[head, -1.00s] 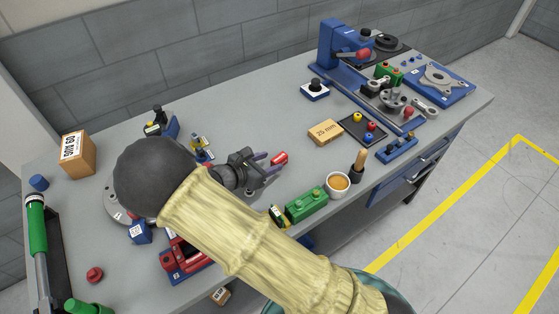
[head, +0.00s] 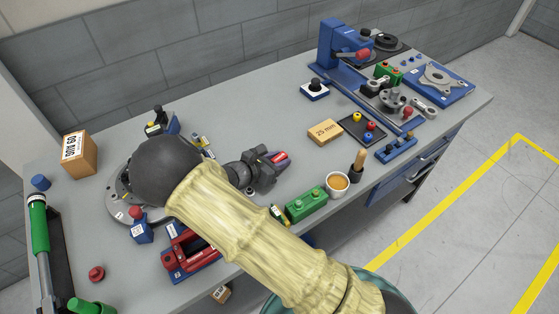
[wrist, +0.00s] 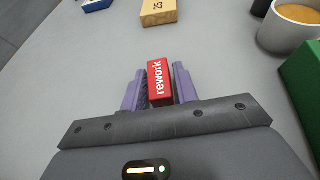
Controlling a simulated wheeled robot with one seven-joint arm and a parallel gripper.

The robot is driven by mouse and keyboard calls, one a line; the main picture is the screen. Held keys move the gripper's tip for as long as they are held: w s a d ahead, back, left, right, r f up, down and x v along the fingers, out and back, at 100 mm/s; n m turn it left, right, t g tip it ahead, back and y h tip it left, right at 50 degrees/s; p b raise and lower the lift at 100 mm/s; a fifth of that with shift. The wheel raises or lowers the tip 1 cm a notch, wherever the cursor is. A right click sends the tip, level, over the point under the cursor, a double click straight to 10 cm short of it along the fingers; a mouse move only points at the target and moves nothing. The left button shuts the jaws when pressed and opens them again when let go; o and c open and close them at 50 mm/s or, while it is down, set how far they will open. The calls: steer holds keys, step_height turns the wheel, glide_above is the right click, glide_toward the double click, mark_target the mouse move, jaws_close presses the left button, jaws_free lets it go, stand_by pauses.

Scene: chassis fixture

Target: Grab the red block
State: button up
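The red block (wrist: 159,82), with "rework" in white on its top, lies on the grey table (wrist: 80,60). In the wrist view it sits between the two purple fingers of my gripper (wrist: 159,78), its far end reaching past the fingertips. Narrow gaps seem to show between the block and the fingers, so the gripper looks open around it. In the head view the red block (head: 280,157) shows at the tip of my gripper (head: 273,163), partly hidden by it.
A green block (head: 306,205) and a cup with orange-brown contents (head: 338,184) stand close by at the lower right. A "25 mm" box (head: 324,132) lies beyond. The table is clear just around the red block.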

mark_target(278, 158)
jaws_close()
step_height(278, 158, up, 10)
stand_by(0.5)
